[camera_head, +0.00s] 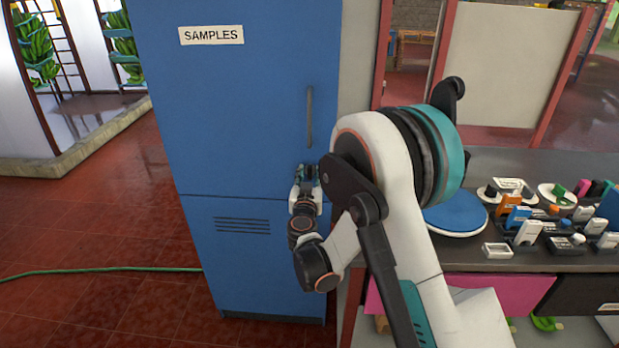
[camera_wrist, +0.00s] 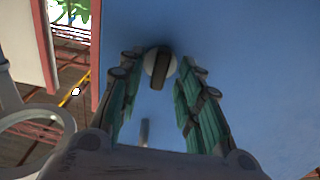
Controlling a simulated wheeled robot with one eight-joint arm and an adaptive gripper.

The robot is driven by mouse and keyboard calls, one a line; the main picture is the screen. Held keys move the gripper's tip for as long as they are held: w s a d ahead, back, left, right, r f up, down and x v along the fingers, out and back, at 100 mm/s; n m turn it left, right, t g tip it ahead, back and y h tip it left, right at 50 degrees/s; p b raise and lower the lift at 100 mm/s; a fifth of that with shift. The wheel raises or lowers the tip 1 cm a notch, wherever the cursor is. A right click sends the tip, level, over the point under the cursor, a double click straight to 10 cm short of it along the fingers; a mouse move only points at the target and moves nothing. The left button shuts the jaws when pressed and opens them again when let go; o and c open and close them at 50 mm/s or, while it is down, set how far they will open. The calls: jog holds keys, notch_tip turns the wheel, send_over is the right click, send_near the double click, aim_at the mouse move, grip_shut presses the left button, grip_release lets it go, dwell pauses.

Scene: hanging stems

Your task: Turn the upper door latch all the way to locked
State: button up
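The upper door of the blue cabinet (camera_head: 240,90) is closed flush and bears a SAMPLES label (camera_head: 211,35). The latch (camera_wrist: 159,66) shows in the wrist view as a pale round plate with a dark bar-shaped knob, the bar close to upright in that picture. My gripper (camera_head: 308,170) is at the lower right of the upper door, below the long handle (camera_head: 309,117), and hides the latch in the head view. In the wrist view my gripper's (camera_wrist: 158,70) teal fingers stand apart on either side of the latch, with gaps to the knob.
A lower door with vent slots (camera_head: 242,225) is beneath. A dark counter (camera_head: 490,255) to the right carries a blue round pad (camera_head: 456,214) and several small items. A green hose (camera_head: 100,270) lies on the red tiled floor at left, which is otherwise open.

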jog(key=shift+w, duration=0.35)
grip_shut()
